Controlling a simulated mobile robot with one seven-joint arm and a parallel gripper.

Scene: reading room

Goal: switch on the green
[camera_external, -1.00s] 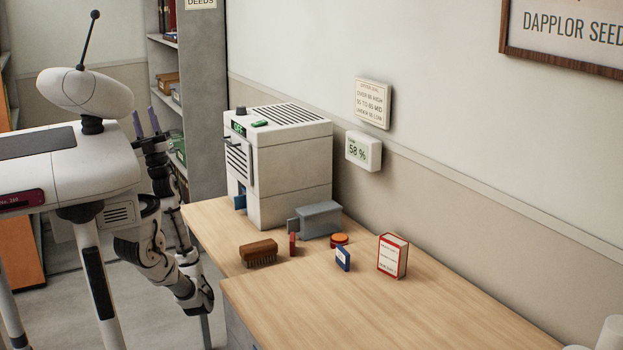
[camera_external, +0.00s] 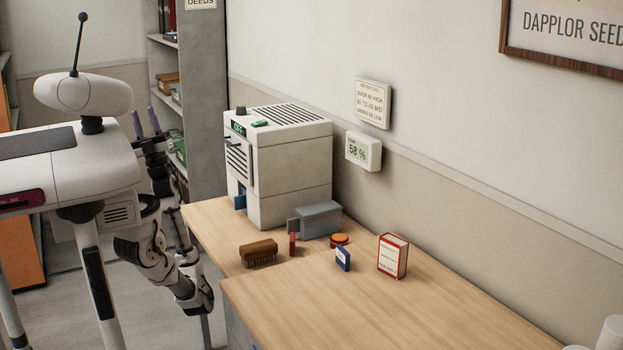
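A white box-shaped machine (camera_external: 290,175) with a slotted top stands at the back left of the wooden table. On its top front edge are a green rocker or button (camera_external: 260,123) and a dark knob (camera_external: 241,111). A small green-lit display (camera_external: 238,128) shows on its front, too small to read. My gripper (camera_external: 146,122) points up with its two purple-tipped fingers apart, left of the machine and clear of it. Nothing shows between the fingers.
On the table (camera_external: 400,310) are a brown brush (camera_external: 258,253), a grey metal block (camera_external: 319,220), an orange round tin (camera_external: 339,239), a small blue box (camera_external: 342,257) and a red-white box (camera_external: 392,256). A wall meter (camera_external: 363,151) reads 58 %. The table's front right is clear.

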